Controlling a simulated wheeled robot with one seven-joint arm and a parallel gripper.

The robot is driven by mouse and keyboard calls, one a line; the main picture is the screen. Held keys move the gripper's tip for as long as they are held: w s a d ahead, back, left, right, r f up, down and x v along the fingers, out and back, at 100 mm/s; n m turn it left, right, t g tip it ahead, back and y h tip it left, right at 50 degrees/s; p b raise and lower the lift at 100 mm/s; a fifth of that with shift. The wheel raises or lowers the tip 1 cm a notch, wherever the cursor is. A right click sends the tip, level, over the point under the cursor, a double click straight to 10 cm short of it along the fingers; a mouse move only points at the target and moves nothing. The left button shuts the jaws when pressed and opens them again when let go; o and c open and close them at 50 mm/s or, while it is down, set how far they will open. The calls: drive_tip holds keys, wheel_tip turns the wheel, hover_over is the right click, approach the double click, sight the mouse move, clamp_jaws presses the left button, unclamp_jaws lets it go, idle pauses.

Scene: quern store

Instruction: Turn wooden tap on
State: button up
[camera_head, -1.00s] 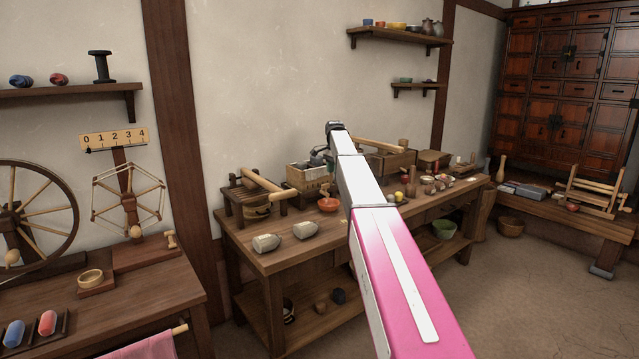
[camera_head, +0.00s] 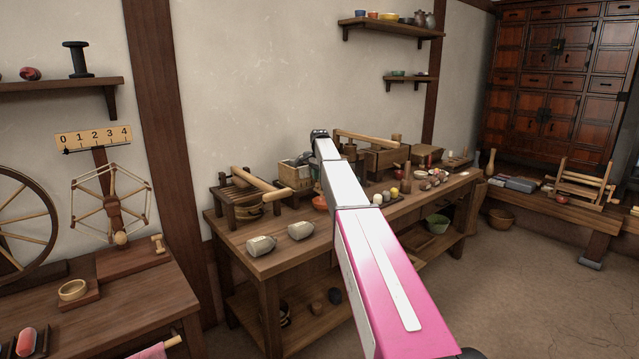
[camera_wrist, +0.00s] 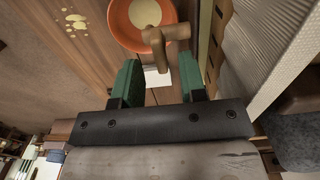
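The wooden tap (camera_wrist: 160,38) shows in the wrist view as a light brown piece with a rounded end and a side arm. It lies over an orange bowl (camera_wrist: 122,30), just beyond my fingertips. My gripper (camera_wrist: 158,80) has its two green fingers apart, with nothing held between them. The tap is ahead of the gap between the fingers, and I cannot tell whether it touches one. In the head view the orange bowl (camera_head: 319,202) is partly hidden by my arm on the worktable, and the tap is hidden.
The worktable (camera_head: 270,262) carries two grey sacks (camera_head: 261,246), a wooden press (camera_head: 245,193), a box (camera_head: 296,172) and several small pots. In the wrist view a pale textured block (camera_wrist: 265,50) stands close to the right of the fingers. Yellow spots lie at upper left.

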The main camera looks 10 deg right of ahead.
sight(320, 186)
drive_tip(key=shift+f, duration=1.25)
clamp_jaws()
